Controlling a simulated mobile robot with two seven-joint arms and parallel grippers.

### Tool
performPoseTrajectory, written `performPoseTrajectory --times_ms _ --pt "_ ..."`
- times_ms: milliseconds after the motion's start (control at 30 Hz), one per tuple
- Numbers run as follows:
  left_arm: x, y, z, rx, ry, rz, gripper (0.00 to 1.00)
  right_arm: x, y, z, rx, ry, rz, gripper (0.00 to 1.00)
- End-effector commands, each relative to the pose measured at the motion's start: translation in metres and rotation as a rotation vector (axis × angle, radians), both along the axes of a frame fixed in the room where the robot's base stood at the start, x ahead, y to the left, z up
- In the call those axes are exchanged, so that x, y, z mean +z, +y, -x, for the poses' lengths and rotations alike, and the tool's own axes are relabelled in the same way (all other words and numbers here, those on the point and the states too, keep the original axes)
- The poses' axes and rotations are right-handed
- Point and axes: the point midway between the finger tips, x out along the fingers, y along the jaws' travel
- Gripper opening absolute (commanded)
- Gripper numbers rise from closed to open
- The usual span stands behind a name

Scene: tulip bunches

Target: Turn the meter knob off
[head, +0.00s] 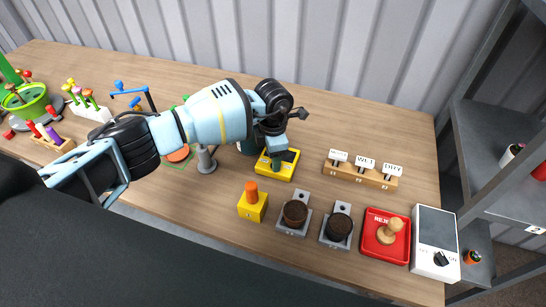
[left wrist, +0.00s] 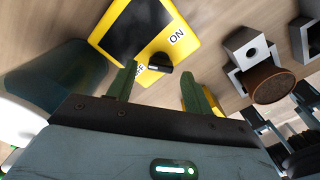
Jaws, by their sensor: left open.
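The yellow meter (head: 291,157) stands on the wooden table below my left gripper (head: 276,158). In the left wrist view the meter (left wrist: 188,25) shows a dark screen, an "ON" label, a partly covered "OFF" label and a small black knob (left wrist: 158,62). The two green fingers of my left gripper (left wrist: 160,82) are apart, with the knob just beyond and between their tips. I cannot tell whether a finger touches it. In the head view the knob is hidden by the gripper. My right gripper is not seen.
A yellow block with an orange peg (head: 252,204), two dark round stamps (head: 295,213), a wooden label rack (head: 360,174), a red tray (head: 375,250) and a white device with its own black knob (head: 434,235) stand to the right. Flower stands occupy the left. A corrugated wall is behind.

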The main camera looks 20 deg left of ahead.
Motion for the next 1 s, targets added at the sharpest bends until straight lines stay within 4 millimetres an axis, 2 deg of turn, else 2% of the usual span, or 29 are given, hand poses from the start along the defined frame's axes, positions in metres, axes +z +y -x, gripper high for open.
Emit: performPoseTrajectory --times_ms 33,200,400,1000 --pt "0.011 0.000 -0.001 0.000 -0.005 0.000 0.51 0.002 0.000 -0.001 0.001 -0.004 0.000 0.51" --pt "0.039 0.000 -0.001 0.001 -0.006 0.000 0.51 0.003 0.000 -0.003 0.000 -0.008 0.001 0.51" --pt "0.060 0.000 -0.001 0.001 -0.003 -0.001 0.51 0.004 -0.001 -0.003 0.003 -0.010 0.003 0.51" --pt "0.065 0.000 0.000 0.001 -0.001 -0.001 0.51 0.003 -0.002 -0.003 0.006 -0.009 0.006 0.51"
